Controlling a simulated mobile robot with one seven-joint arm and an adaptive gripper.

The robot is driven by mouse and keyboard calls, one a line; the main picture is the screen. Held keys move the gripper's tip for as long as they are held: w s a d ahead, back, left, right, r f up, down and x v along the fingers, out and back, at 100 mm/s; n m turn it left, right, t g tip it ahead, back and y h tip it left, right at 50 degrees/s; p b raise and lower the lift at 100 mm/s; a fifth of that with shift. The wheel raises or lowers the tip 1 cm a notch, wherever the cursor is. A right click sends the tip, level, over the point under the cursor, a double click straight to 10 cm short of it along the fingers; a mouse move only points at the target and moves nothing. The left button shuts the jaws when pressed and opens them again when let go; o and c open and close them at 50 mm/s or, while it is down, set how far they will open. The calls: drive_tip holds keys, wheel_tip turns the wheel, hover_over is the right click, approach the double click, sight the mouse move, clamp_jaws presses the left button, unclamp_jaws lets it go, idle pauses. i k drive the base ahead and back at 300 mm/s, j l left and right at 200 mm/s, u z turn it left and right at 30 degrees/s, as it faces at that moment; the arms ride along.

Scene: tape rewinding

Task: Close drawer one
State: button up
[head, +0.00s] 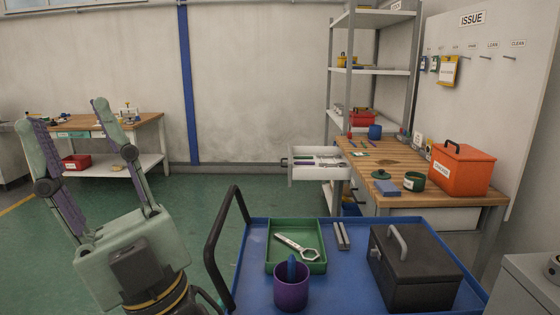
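An open white drawer (317,173) sticks out to the left from the wooden workbench (403,182) on the right. It holds several small tools, too small to name. A dark handle shows at its left end. My gripper (62,110) is at the left of the view, pointing up, with its two fingers wide apart and nothing between them. It is near to me and well apart from the drawer. I cannot read any number on the drawer.
A blue cart (340,275) with a dark handle rail (215,235) stands in front, carrying a green tray (312,266), purple cup (291,292) and dark toolbox (416,272). Green floor left of the drawer is clear.

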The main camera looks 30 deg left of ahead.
sight(300, 173)
drive_tip(key=i+j, duration=0.1)
drive_tip(key=j, duration=0.4)
drive_tip(key=i+j, duration=0.1)
drive_tip(key=j, duration=0.4)
drive_tip(key=i+j, duration=0.1)
drive_tip(key=j, duration=0.4)
drive_tip(key=i+j, duration=0.15)
drive_tip(key=j, duration=0.35)
drive_tip(key=i+j, duration=0.1)
drive_tip(key=j, duration=0.4)
drive_tip(key=i+j, duration=0.1)
drive_tip(key=j, duration=0.4)
drive_tip(key=i+j, duration=0.1)
drive_tip(key=j, duration=0.35)
drive_tip(key=i+j, duration=0.15)
drive_tip(key=j, duration=0.15)
drive_tip(key=i+j, duration=0.15)
drive_tip(key=j, duration=0.15)
drive_tip(key=i+j+z, duration=0.1)
drive_tip(key=i, duration=0.25)
drive_tip(key=i+j, duration=0.3)
drive_tip(key=j+z, duration=0.05)
